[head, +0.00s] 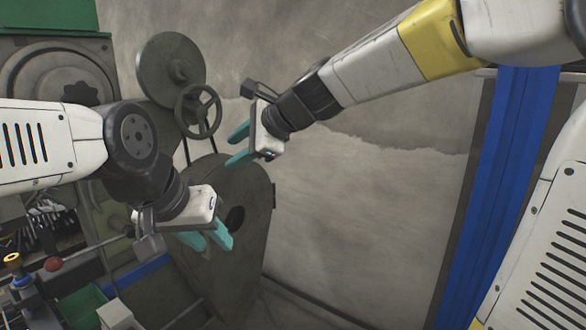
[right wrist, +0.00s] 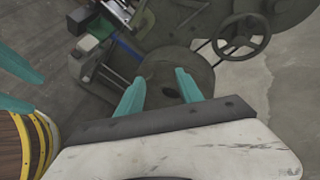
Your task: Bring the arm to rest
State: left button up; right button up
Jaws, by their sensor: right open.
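My right gripper (head: 237,146) reaches in from the upper right in the head view. Its teal fingers point left, apart and empty, near the press handwheel. In the right wrist view its two fingers (right wrist: 160,90) are apart with nothing between them. My left gripper (head: 208,239) is lower, in front of the grey-green press (head: 253,190). Its teal fingers are apart and I see nothing between them. In the right wrist view, teal fingers that look like my left gripper's (right wrist: 18,85) show at the left edge. The arms do not touch each other.
The press has a handwheel (head: 198,111) and a large disc (head: 171,68). At the lower left are a red ball knob (head: 53,264), a green bin (head: 84,305) and a white block (head: 116,315). A blue post (head: 515,150) stands right. Bare floor (head: 370,200) lies between.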

jog(key=s+d+f+n+h, duration=0.2)
jog(key=s+d+n, duration=0.3)
jog(key=d, duration=0.3)
jog(key=s+d+f+n+h, duration=0.2)
jog(key=s+d+f+n, duration=0.2)
jog(key=d, duration=0.5)
jog(key=s+d+f+n+h, duration=0.3)
jog(key=s+d+f+n, duration=0.2)
jog(key=s+d, duration=0.2)
jog(key=shift+s+d+n+g, duration=0.3)
jog(key=shift+d, duration=0.8)
